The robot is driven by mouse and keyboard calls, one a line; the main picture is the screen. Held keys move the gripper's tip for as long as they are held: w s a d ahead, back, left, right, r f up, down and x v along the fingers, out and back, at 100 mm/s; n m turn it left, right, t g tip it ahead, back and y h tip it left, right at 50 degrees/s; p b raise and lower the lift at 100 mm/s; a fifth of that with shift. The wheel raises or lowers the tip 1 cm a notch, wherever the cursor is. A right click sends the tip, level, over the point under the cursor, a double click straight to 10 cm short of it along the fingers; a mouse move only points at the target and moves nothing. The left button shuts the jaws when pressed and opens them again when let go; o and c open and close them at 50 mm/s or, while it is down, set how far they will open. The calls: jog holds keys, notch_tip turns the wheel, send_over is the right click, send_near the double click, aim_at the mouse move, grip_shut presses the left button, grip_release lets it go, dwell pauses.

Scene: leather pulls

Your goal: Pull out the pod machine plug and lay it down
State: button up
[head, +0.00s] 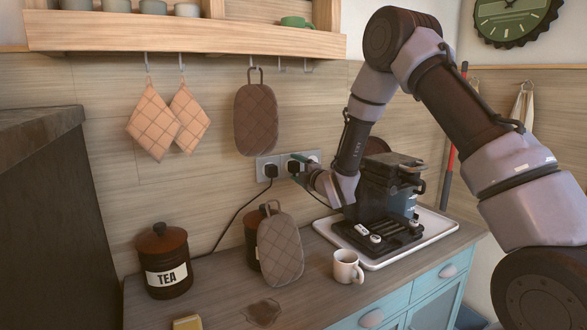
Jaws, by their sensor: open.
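A wall socket plate (314,157) is on the wood-panelled wall behind the counter, with two black plugs in it. The left plug (271,171) has a dark cable running down to the left along the counter. The right plug (293,167) is partly hidden by my gripper; a dark cable runs from near it down towards the machine. My gripper (297,168) is open at the right plug, its green fingertips around or just in front of it; I cannot tell whether they touch it. The black pod machine (385,185) stands behind and beside my wrist, partly hidden by my arm.
The machine is on a white tray (445,228). A cream mug (347,267), a quilted pad (280,250), a TEA canister (164,262) and a brown stain (262,312) are on the counter (215,285). Pot holders (256,120) hang above the sockets. Bare counter lies left of the pad.

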aim_at(296, 168)
grip_shut()
jog(key=shift+v, duration=3)
